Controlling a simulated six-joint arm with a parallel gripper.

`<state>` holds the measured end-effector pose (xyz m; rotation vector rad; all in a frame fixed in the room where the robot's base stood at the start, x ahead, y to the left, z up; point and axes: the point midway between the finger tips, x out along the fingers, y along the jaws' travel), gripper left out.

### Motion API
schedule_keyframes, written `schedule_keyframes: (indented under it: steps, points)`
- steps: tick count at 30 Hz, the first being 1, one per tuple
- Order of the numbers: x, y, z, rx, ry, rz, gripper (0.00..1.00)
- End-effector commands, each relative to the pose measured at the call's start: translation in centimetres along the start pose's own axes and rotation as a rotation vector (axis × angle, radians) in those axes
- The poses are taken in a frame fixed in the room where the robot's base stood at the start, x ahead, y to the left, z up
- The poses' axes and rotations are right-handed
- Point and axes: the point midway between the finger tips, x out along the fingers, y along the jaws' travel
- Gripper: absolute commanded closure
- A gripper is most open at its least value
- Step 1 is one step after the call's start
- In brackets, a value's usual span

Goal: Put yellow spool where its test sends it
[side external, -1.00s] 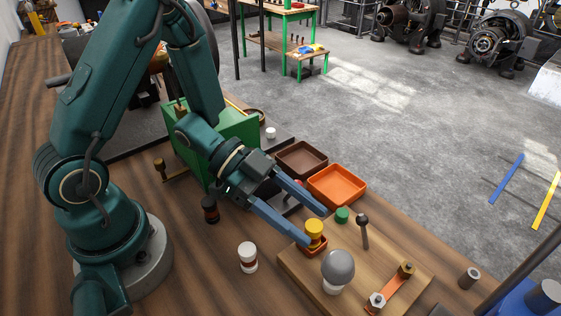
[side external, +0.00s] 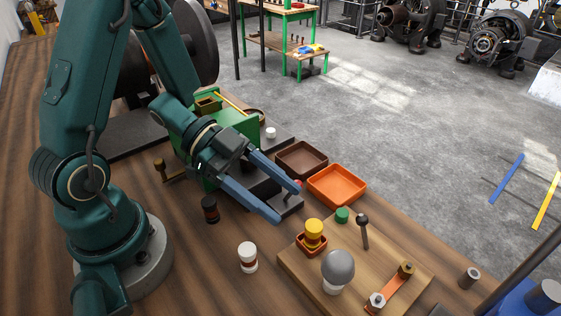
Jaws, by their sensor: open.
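The yellow spool (side external: 314,230) stands upright in a small orange-red holder (side external: 312,246) on the wooden board (side external: 300,272). My gripper (side external: 289,204) is open and empty. Its two blue fingers are spread, up and to the left of the spool and apart from it. A brown tray (side external: 301,160) and an orange tray (side external: 337,186) lie side by side beyond the fingers, and both look empty.
A grey ball on a white base (side external: 338,268), a dark-knobbed lever (side external: 363,230), a green cap (side external: 342,215) and an orange strip with posts (side external: 392,290) are on the board. White (side external: 248,257) and black (side external: 210,209) spools stand left. A green box (side external: 235,130) stands behind.

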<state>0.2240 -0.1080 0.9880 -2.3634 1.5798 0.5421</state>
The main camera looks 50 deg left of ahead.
Motion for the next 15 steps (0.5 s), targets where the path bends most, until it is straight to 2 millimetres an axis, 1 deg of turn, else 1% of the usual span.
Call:
schedule_keyframes:
  steps: [5,15]
  points:
    - [-0.8,-0.1,-1.6,0.011,0.000,-0.004,0.31]
    - [-2.7,-0.1,-5.7,0.012,0.001,-0.003,0.31]
